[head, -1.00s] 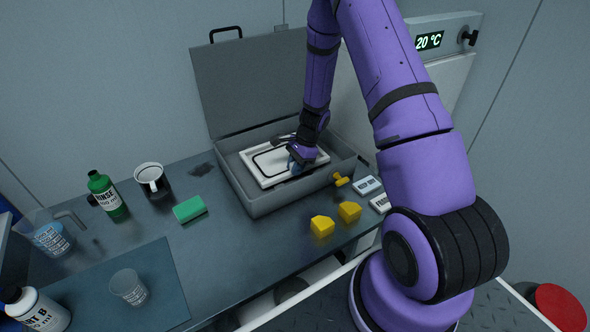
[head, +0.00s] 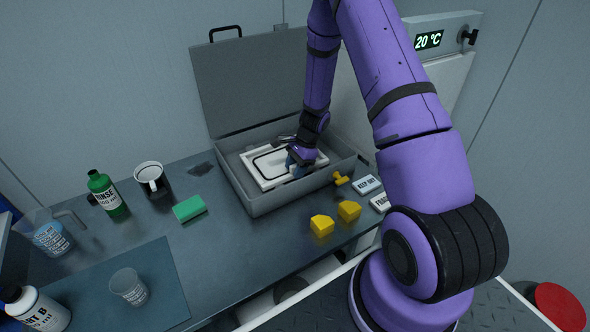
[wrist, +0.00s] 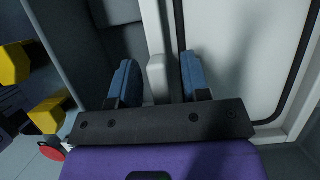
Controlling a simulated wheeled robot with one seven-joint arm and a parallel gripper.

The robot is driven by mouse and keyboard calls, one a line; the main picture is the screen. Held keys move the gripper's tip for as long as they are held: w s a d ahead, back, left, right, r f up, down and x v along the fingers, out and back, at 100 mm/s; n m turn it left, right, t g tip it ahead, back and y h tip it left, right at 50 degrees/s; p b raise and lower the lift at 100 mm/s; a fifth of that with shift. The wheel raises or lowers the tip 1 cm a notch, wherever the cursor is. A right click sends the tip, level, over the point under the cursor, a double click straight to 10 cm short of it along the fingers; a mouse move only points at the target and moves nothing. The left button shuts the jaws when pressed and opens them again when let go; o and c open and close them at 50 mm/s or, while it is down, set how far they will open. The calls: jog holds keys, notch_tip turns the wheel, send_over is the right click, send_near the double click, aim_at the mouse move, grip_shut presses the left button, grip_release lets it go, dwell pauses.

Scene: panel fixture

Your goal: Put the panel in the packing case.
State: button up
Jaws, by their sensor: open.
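The panel (head: 262,166), white with a dark rectangular outline, lies inside the grey packing case (head: 285,201). The case lid stands open at the back. My gripper (head: 297,163) is down at the panel's right end, inside the case. In the wrist view, the blue fingers of my gripper (wrist: 158,66) stand apart on either side of a pale tab at the edge of the panel (wrist: 235,55). A gap shows beside the tab, and I cannot tell whether either finger touches it. My wrist hides part of the panel's right end in the head view.
Two yellow blocks (head: 322,225) and a yellow knob-like piece (head: 341,178) lie in front of the case. Labelled white pieces (head: 367,185) lie at its right. The bench front-centre is clear.

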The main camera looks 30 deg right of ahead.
jog(key=v, duration=1.2)
jog(key=s+a+r+n+t, duration=0.1)
jog(key=s+a+r+n, duration=0.2)
jog(key=r, duration=0.4)
jog(key=s+a+r+n+h, duration=0.1)
jog(key=s+a+r+n, duration=0.15)
jog(key=r, duration=0.55)
jog(key=s+a+r+n+t, duration=0.1)
jog(key=s+a+r+n, duration=0.2)
jog(key=r, duration=0.4)
jog(key=s+a+r+n+t+h, duration=0.1)
jog(key=s+r+n, duration=0.3)
jog(key=s, duration=0.6)
jog(key=s+a+r+n+t+h, duration=0.2)
jog(key=s+r+n, duration=0.3)
jog(key=s+r, duration=0.3)
jog(key=s+a, duration=0.1)
jog(key=s, duration=0.1)
jog(key=shift+s, duration=0.4)
